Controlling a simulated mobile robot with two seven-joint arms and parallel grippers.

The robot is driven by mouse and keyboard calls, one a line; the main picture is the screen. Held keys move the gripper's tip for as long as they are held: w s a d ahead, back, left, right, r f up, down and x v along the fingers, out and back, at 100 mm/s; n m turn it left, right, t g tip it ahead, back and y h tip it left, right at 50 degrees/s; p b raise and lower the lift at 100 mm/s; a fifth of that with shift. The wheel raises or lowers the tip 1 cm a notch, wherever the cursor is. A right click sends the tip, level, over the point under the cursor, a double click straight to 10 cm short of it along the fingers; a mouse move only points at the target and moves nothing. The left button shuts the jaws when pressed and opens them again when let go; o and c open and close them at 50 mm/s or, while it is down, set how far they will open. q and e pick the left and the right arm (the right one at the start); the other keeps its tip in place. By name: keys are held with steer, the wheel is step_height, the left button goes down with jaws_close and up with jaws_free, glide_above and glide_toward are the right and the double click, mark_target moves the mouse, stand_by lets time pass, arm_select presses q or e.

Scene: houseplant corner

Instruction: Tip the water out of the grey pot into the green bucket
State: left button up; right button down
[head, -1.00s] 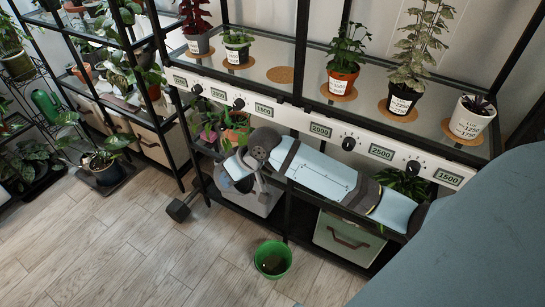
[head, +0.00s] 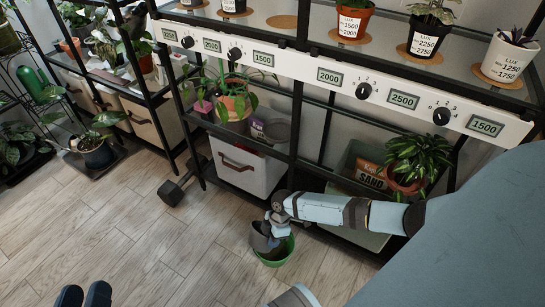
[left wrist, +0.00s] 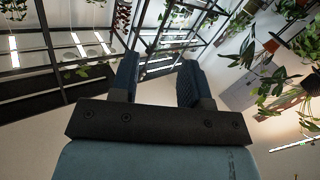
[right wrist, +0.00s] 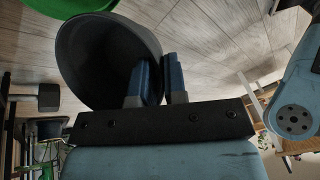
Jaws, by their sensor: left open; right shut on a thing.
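The grey pot (head: 260,238) hangs from my right gripper (head: 276,218), over the left part of the green bucket (head: 280,258) on the floor. The pot looks tilted. In the right wrist view its dark, open mouth (right wrist: 100,55) shows, and the fingers (right wrist: 160,82) are shut on its wall, one inside and one outside. Whether water is in the pot or flowing cannot be seen. The bucket is partly hidden behind pot and gripper. My left gripper (head: 84,296) is open and empty, low at the left; its fingers also show in the left wrist view (left wrist: 155,82).
The plant rack stands just behind the bucket, with a white bin (head: 240,168) and a potted plant (head: 408,170) on its lower shelves. A dark dumbbell-like object (head: 178,190) lies on the floor left of the bin.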

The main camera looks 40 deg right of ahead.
mark_target(268, 251)
steer(key=shift+a+f+h, duration=0.2)
steer(key=shift+a+h, duration=0.05)
steer(key=shift+h, duration=0.05)
steer(key=shift+s+a+f+t+h+p, duration=0.1)
steer(key=shift+a+f+t+h+p, duration=0.2)
steer(key=shift+f+h, duration=0.3)
steer(key=shift+a+f+h, duration=0.3)
steer(key=shift+f+h, duration=0.2)
steer(key=shift+h, duration=0.3)
steer(key=shift+s+a+f+t+h+b, duration=0.1)
steer(key=shift+a+f+t+h+b, duration=0.1)
steer(key=shift+f+t+h+b, duration=0.4)
steer(key=shift+a+f+h+b, duration=0.1)
steer(key=shift+f+h+b, duration=0.1)
steer(key=shift+h+b, duration=0.8)
steer(key=shift+a+f+t+h+b, duration=0.1)
steer(key=shift+f+t+h+b, duration=0.3)
steer(key=shift+h+b, duration=0.55)
arm_select(q)
steer(key=f+p, duration=0.1)
steer(key=p, duration=0.2)
steer(key=shift+f+g, duration=0.1)
steer(key=shift+g, duration=0.2)
arm_select(e)
step_height(268, 251, up, 3)
steer(key=shift+s+r, duration=0.1)
steer(key=shift+r, duration=0.05)
